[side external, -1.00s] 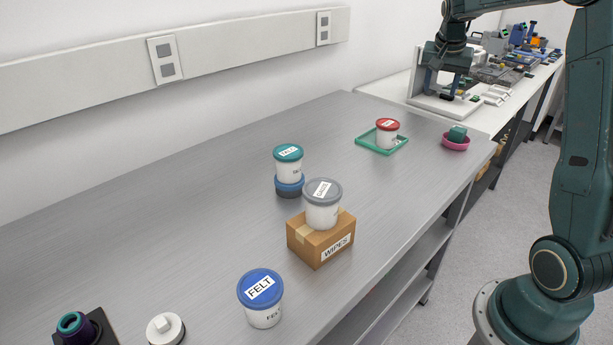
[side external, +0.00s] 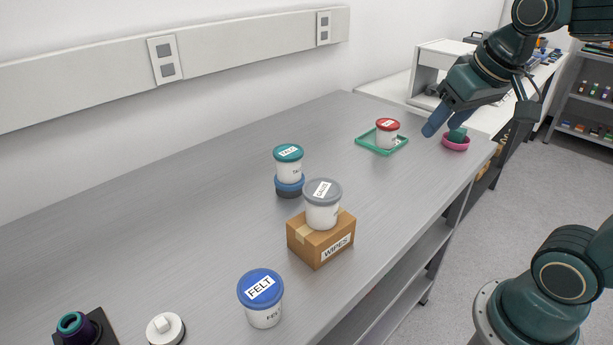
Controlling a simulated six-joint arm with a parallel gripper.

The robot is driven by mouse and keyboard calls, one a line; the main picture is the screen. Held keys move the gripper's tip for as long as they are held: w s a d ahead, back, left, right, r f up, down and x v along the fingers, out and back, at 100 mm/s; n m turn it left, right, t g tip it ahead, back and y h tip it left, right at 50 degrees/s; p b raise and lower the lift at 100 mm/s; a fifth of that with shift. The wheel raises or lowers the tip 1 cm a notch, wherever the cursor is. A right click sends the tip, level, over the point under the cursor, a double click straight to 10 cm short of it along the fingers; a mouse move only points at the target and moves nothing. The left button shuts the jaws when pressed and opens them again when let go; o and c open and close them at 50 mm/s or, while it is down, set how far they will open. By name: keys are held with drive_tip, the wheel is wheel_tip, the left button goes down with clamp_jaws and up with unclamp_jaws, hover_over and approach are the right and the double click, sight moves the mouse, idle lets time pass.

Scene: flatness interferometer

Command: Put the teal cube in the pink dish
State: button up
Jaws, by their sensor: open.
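The teal cube (side external: 457,134) sits in the pink dish (side external: 456,146) near the far right corner of the steel bench; its top stands above the rim. My gripper (side external: 443,126) is open, with its blue fingers pointing down and left, close by the cube and dish. One finger is left of the cube, and the other overlaps its upper part in the picture. No hold on the cube shows, and I cannot tell whether a finger touches it.
A red-lidded tub (side external: 387,135) stands on a green tray (side external: 366,143) left of the dish. A teal-lidded tub (side external: 289,165), a grey-lidded tub (side external: 323,206) on a cardboard box (side external: 308,243), and a blue-lidded tub (side external: 262,305) stand nearer. The bench's left side is mostly clear.

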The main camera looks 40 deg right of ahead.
drive_tip(key=s+a+f+n+y, duration=0.1)
drive_tip(key=s+a+f+n, duration=0.2)
drive_tip(key=s, duration=0.3)
drive_tip(key=shift+s+a, duration=0.25)
drive_tip(key=shift+a, duration=0.65)
drive_tip(key=shift+f, duration=0.1)
idle(0.3)
